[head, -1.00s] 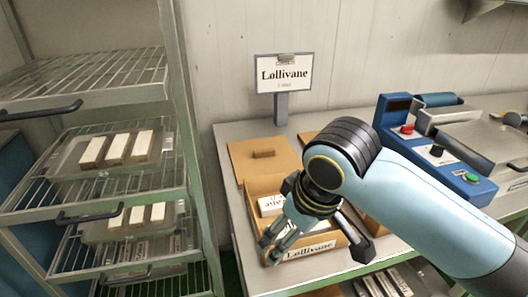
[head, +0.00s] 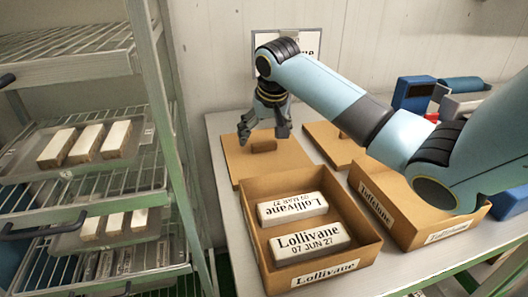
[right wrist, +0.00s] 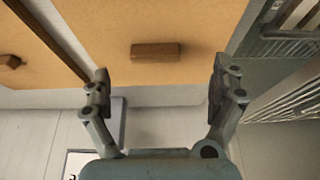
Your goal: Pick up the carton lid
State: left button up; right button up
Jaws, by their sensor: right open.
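The carton lid is a flat brown board (head: 245,167) with a small block handle (head: 263,146), lying on the table behind the open Lollivane carton (head: 357,222). My right gripper (head: 264,133) is over the lid's far part, just behind the handle in the head view. In the right wrist view, its open fingers (right wrist: 160,88) are spread wide, and the lid's handle (right wrist: 155,51) lies beyond them, roughly centred between them. Nothing is between the fingers. A second brown lid (head: 325,135) lies to the right, partly behind my arm. My left gripper does not show.
The Lollivane carton holds two labelled white bars (head: 310,241). A second carton (head: 412,214) stands to its right under my arm. A wire rack with trays of white bars (head: 84,142) stands at left. A sign (head: 313,42) and a blue machine (head: 412,92) are behind.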

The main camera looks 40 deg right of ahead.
aim_at(264, 143)
jog(key=x, duration=0.4)
jog(key=d+x, duration=0.1)
jog(key=x, duration=0.1)
jog(key=shift+w+r, duration=0.2)
jog(key=shift+w, duration=0.1)
jog(key=shift+c, duration=0.4)
jog(key=c, duration=1.2)
jog(key=shift+r, duration=0.1)
